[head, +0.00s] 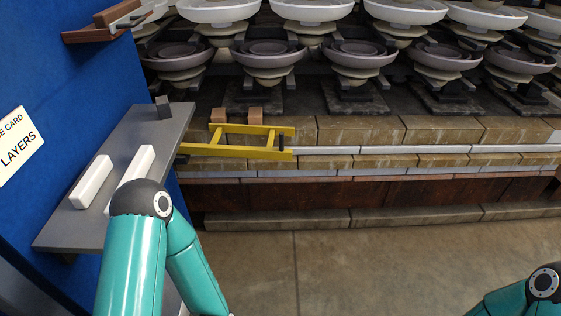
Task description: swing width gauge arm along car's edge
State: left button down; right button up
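The yellow width gauge arm (235,152) reaches out from beside the grey shelf at the left, with a dark piece at its left end. It has two long rails joined by crossbars, and its right end lies over the near edge of the car (380,160). I cannot tell whether it touches the car. My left arm rises at lower left and bends back down out of the frame. My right arm shows only at the bottom right corner. Neither gripper is in view.
A grey shelf (150,130) juts from the blue wall (50,75), holding two white bars (92,182) (132,175) and a small dark block (163,106). The concrete floor (380,265) in front is clear.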

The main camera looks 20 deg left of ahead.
aim_at(213, 148)
jog(key=i, duration=1)
